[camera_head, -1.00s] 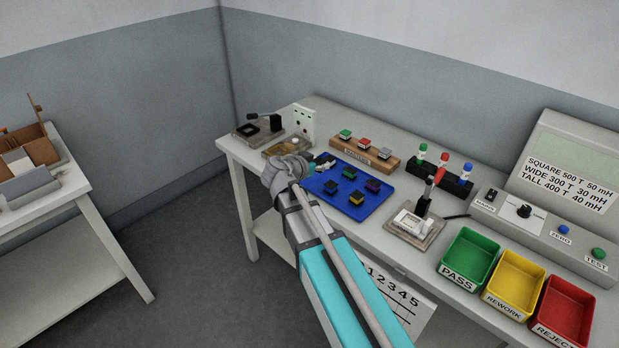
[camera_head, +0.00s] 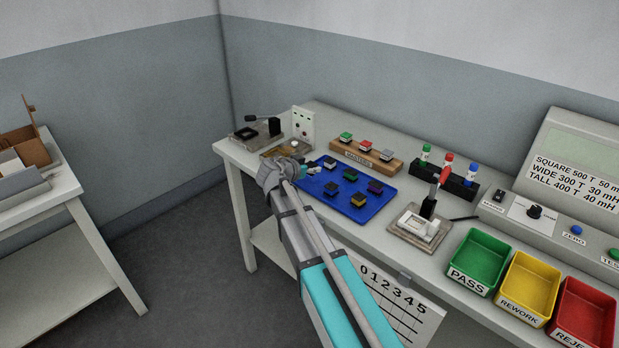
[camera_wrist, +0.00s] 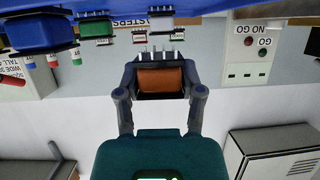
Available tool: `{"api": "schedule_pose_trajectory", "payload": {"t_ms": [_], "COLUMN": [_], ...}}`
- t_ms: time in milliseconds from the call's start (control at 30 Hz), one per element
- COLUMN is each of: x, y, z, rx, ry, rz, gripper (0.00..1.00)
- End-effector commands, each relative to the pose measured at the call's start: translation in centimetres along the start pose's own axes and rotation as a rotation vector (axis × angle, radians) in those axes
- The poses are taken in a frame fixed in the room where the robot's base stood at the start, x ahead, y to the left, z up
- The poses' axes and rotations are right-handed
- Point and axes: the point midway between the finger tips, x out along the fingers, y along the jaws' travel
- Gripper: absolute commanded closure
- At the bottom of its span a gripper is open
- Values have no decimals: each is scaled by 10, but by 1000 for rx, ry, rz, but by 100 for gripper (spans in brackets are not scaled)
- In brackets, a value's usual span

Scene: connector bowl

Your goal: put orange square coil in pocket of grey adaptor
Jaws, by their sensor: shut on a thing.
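My gripper (camera_wrist: 160,78) is shut on the orange square coil (camera_wrist: 161,79), which fills the space between the two fingers. The coil has a black base, and its metal pins point to the top of the wrist view. In the head view my gripper (camera_head: 298,170) is at the left edge of the blue tray, and the coil cannot be made out there. A light grey-white piece with a recess, perhaps the grey adaptor (camera_head: 417,223), sits in the fixture with the red-handled clamp, to the right of the tray. The inside of its pocket is too small to tell.
The blue tray (camera_head: 378,203) holds several other coils. A wooden rack (camera_head: 368,158) with green, red and grey-topped blocks stands behind it. A GO/NO GO plate (camera_head: 303,126) stands at back left. Green (camera_head: 478,259), yellow (camera_head: 524,286) and red (camera_head: 585,312) bins line the right front.

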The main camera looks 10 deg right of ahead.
Motion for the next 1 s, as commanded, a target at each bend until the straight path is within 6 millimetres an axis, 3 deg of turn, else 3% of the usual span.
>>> {"api": "schedule_pose_trajectory", "payload": {"t_ms": [267, 700, 1000], "x": [1, 16, 17], "y": [-1, -7, -7], "z": [2, 29, 32], "rx": [0, 0, -1], "ry": [0, 0, 0], "rz": [0, -1, -1], "gripper": [97, 97, 97]}}
